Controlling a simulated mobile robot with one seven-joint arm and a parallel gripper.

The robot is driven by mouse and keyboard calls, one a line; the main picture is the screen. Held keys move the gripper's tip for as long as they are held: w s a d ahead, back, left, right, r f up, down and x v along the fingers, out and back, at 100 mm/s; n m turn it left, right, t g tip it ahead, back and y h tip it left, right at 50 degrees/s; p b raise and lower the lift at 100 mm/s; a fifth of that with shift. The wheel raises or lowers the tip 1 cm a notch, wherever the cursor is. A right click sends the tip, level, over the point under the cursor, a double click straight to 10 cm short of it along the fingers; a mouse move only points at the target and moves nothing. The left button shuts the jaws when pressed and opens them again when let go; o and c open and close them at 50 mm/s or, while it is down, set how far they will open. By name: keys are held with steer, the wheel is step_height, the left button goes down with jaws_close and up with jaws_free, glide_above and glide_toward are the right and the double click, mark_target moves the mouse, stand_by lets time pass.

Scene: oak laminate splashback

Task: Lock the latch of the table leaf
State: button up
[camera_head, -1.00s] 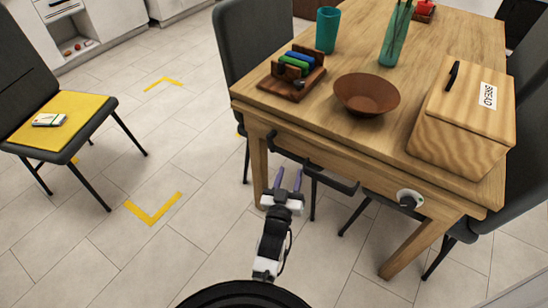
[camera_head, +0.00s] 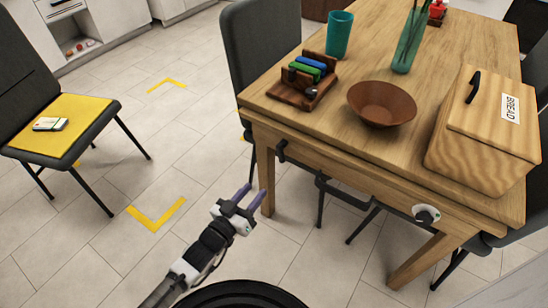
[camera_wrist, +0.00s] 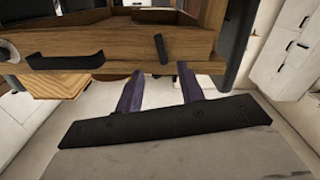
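The table leaf (camera_head: 325,128) is the wooden table's near end. A short black lever, which looks like the latch (camera_head: 280,151), sits on its front edge near the left corner. The wrist view shows this lever (camera_wrist: 161,48) standing nearly upright and slightly tilted; whether it is locked I cannot tell. My gripper (camera_head: 249,195) is below and left of the lever, apart from the table. Its purple fingers are spread and empty. In the wrist view the gripper (camera_wrist: 158,88) points toward the table with nothing between its fingers.
A black bar handle (camera_head: 345,197) and a white round knob (camera_head: 427,215) are on the table front, right of the lever. A brown bowl (camera_head: 382,103), a bread box (camera_head: 485,135) and a teal cup (camera_head: 339,34) stand on top. A chair (camera_head: 62,120) is left; floor between is clear.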

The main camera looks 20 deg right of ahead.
mark_target(280, 160)
steer(key=p+x, duration=0.1)
steer(key=x, duration=1.2)
steer(key=shift+w+d+p, duration=0.15)
steer(key=shift+d+p, duration=0.1)
steer(key=shift+p, duration=0.05)
